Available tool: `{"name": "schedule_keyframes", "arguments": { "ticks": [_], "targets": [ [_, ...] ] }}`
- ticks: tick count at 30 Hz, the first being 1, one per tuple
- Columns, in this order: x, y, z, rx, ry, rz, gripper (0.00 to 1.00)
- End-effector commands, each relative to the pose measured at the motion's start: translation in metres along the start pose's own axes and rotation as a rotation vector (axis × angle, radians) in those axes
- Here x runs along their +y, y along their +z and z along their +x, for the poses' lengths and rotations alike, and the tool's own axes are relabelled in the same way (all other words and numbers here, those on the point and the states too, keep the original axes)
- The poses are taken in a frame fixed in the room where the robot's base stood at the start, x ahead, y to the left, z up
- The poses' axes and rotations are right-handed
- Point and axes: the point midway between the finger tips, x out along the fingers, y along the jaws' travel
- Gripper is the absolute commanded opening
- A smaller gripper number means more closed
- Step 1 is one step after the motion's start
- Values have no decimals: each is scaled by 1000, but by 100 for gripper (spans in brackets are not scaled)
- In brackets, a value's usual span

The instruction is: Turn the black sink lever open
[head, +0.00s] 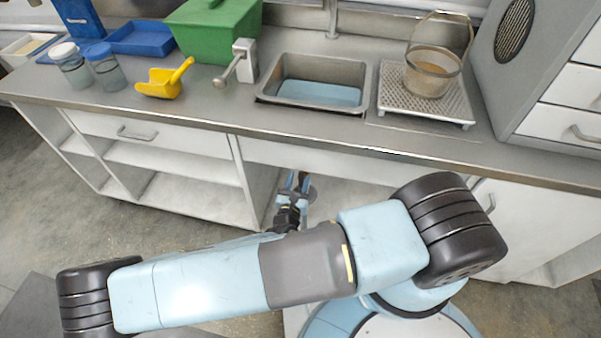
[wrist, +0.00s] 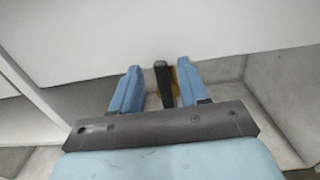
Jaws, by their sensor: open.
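My gripper (head: 301,180) is low in front of the cabinet, below the counter edge under the sink. In the wrist view its two blue fingers (wrist: 158,88) are apart. A narrow black upright piece (wrist: 163,84), which looks like the black lever, shows between them, nearer the right finger. An orange-brown part (wrist: 174,82) shows just behind it. I cannot tell whether the fingers touch the black piece. In the head view no black lever is visible. The sink (head: 316,82) is a grey basin with a light blue bottom, set in the counter.
A grey-white fixture with a bar handle (head: 238,63) stands left of the sink. A yellow scoop (head: 163,82), green box (head: 213,28) and two jars (head: 72,65) are further left. A basket (head: 432,75) sits on a perforated tray (head: 390,98) at right. The counter edge overhangs my gripper.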

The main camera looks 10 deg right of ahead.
Motion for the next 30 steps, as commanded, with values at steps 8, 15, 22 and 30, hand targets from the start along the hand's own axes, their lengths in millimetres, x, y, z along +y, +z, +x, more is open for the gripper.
{"name": "schedule_keyframes", "arguments": {
  "ticks": [8,15,22,30],
  "targets": [
    [0,0,30,-1,0,0,45],
    [0,0,35,-1,-1,0,45],
    [0,0,35,0,-1,0,37],
    [0,0,35,0,-1,0,11]
  ]
}}
